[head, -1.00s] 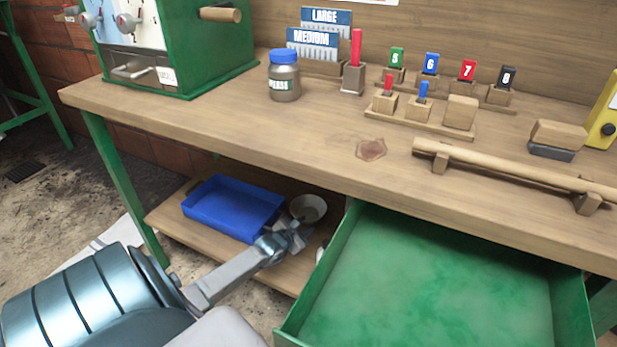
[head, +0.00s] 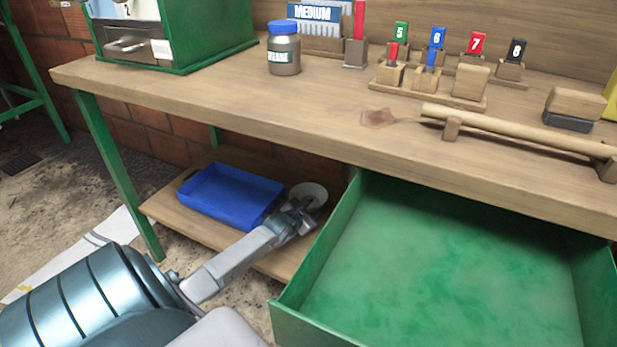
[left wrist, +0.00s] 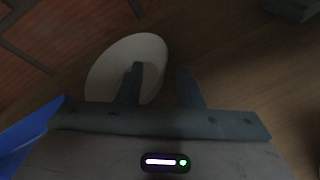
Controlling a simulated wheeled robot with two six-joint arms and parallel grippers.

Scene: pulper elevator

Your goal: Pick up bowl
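A pale, round bowl (head: 314,190) rests on the low wooden shelf under the workbench, right of a blue tray. It also shows in the left wrist view (left wrist: 106,68). My left gripper (head: 304,208) is at the bowl's near side and hides part of it in the head view. In the left wrist view its two fingers (left wrist: 159,84) are apart; one overlaps the bowl's inside and the other lies just outside its right rim. Whether they touch the bowl cannot be told. My right gripper is not in view.
The blue tray (head: 190,203) is left of the bowl on the shelf (head: 160,208). An open green drawer (head: 440,270) juts out right of my left arm. The benchtop (head: 210,95) overhangs the shelf, with a green leg (head: 118,175) at left.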

